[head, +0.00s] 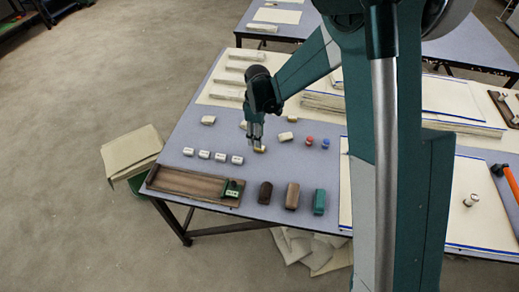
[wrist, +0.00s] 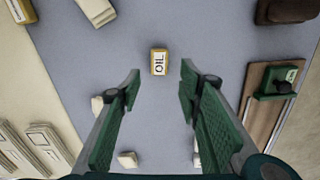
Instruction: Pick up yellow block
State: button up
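The yellow block (wrist: 159,62) lies on the blue-grey table with a white label reading "OIL" on top. In the wrist view it sits centred just beyond my gripper's fingertips (wrist: 157,85). In the head view only a small part of the yellow block (head: 260,150) shows, right at the lower end of my gripper (head: 256,141). My gripper points down, its two green fingers spread wide apart with nothing between them. The exact height of the fingertips above the block cannot be told.
A wooden tray (head: 183,184) with a green item lies along the front left edge. Black (head: 265,193), brown (head: 292,196) and green (head: 319,201) blocks stand beside it. Several white blocks (head: 204,154) and red (head: 309,141) and blue (head: 325,143) pieces lie around.

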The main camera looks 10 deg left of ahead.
jog(key=shift+f, duration=0.45)
jog(key=shift+d+f+b, duration=0.1)
jog(key=shift+f+b, duration=0.65)
jog(key=shift+f, duration=1.85)
jog(key=c, duration=0.8)
